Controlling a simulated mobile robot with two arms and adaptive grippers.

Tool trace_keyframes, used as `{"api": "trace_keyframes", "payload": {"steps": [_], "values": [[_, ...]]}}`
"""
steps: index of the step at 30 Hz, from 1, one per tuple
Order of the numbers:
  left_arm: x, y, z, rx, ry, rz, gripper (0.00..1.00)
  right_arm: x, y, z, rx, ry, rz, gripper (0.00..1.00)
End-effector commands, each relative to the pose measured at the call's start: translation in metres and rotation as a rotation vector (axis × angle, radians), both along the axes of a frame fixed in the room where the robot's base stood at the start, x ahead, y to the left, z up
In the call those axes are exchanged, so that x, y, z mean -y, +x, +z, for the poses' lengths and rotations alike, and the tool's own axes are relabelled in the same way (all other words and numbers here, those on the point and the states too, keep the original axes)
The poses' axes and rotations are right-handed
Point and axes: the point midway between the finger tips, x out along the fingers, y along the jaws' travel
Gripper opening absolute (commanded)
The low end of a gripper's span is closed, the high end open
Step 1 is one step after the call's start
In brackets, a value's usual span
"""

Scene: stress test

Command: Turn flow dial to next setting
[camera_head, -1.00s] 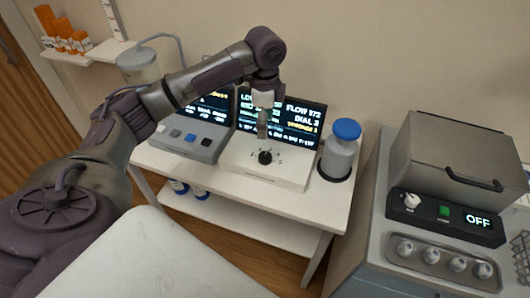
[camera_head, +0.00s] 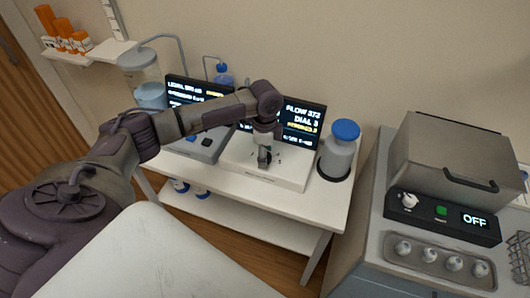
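A white device (camera_head: 290,177) with a small black flow dial on its top stands on a white table, and a dark screen (camera_head: 302,122) behind it reads FLOW and "DIAL 3". My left gripper (camera_head: 264,162) comes down from above at the dial's place. Its fingertips cover the dial, so I cannot tell whether they grip it or only touch it. Small dial marks show beside the fingertips. My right gripper is not in view.
A grey device with coloured buttons (camera_head: 200,145) and its screen (camera_head: 193,92) stand to the left. A blue-capped bottle (camera_head: 338,155) stands close on the right. Farther right, a steel box (camera_head: 447,155) with a panel reading OFF sits on a counter.

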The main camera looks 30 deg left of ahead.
Motion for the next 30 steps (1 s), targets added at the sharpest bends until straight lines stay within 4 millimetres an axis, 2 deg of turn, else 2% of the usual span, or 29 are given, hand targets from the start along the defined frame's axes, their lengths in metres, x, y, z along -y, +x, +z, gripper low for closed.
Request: {"api": "trace_keyframes", "payload": {"steps": [2, 12, 20, 30], "values": [[0.0, 0.0, 0.0, 0.0, 0.0, 0.0, 0.64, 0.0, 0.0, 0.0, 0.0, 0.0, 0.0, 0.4], [0.0, 0.0, 0.0, 0.0, 0.0, 0.0, 0.07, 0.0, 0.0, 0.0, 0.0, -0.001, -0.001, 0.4], [0.001, 0.0, 0.003, 0.0, -0.001, 0.028, 0.07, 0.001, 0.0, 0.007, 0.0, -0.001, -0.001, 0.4], [0.001, 0.0, 0.007, -0.003, -0.003, 0.229, 0.07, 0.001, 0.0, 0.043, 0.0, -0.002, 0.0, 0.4]]}}
